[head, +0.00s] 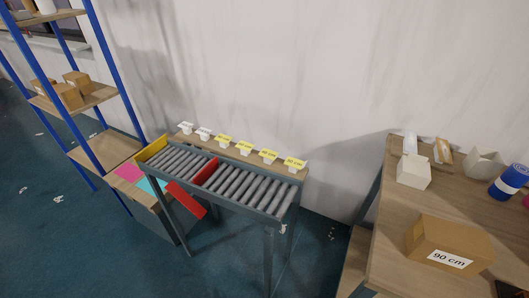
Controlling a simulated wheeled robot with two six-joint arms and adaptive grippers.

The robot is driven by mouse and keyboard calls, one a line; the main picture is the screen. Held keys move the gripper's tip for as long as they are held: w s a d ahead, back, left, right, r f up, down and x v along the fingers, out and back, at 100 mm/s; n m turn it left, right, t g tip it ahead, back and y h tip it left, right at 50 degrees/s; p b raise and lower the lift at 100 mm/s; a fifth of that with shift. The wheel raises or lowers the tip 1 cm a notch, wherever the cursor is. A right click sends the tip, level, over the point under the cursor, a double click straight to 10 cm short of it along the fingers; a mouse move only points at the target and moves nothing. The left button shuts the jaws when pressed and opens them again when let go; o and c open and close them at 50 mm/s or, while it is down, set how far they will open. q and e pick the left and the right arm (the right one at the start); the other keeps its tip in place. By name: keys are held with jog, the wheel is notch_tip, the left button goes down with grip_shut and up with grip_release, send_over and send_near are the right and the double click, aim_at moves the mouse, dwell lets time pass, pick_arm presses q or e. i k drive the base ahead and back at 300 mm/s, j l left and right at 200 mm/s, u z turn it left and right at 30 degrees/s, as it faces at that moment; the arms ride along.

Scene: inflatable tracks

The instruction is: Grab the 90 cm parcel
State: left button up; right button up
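The 90 cm parcel (440,237) is a brown cardboard box with a white "90 cm" label on its near side. It sits on the wooden table (393,222) at the right of the head view, close to the table's near part. Nothing touches its visible sides.
On the table behind the parcel stand a white box (413,172), a white open container (484,162) and a blue roll (508,182). A roller conveyor (240,184) with a red divider stands in the middle. A blue-framed shelf (110,149) with small boxes is at left.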

aim_at(463, 250)
jog(key=z, duration=1.8)
